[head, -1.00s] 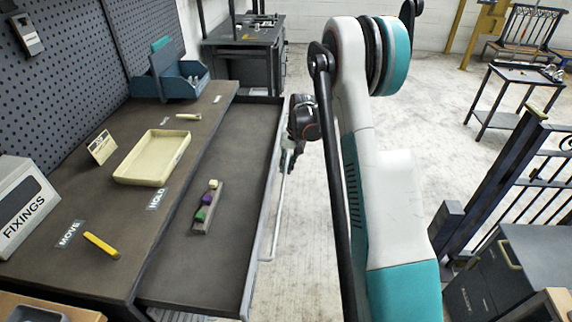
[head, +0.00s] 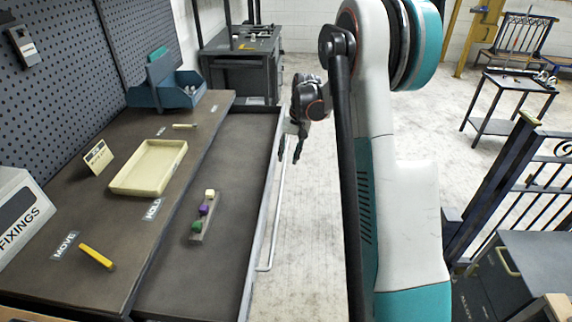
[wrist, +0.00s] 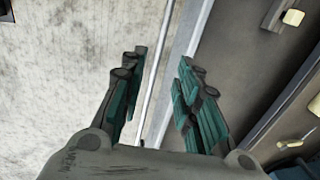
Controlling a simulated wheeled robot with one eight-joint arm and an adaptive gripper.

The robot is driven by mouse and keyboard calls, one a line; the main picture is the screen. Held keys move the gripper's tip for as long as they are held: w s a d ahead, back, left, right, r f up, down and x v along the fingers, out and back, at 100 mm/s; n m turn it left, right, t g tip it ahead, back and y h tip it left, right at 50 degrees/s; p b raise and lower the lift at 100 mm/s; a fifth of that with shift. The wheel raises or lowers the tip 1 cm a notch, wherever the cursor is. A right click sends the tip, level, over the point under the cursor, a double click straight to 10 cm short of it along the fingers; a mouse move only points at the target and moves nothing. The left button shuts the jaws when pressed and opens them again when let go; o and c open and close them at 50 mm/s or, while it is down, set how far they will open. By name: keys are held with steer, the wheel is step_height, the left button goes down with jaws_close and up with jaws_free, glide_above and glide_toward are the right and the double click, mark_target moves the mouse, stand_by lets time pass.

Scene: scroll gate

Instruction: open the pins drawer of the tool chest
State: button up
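A long drawer (head: 225,255) stands pulled out under the bench on the left. Inside it lies a small rack with a white, a purple and a green piece (head: 204,209). A thin bar handle (head: 275,215) runs along its front, and no label on it is readable. My gripper (head: 291,150) is near the far part of the handle. In the wrist view, my gripper (wrist: 161,62) is open, with fingers apart on either side of the bar (wrist: 155,80) in the picture. I cannot tell whether the bar is between them in depth. Nothing is visibly held.
The bench top holds a cream tray (head: 150,167), a yellow stick (head: 96,256), a blue bin (head: 178,91) and a FIXINGS box (head: 22,215). A dark cabinet (head: 540,262) and a metal gate (head: 535,190) stand at right. Floor beyond the handle is clear.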

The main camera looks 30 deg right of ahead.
steer(key=shift+s+d+r, duration=0.15)
steer(key=shift+r, duration=1.05)
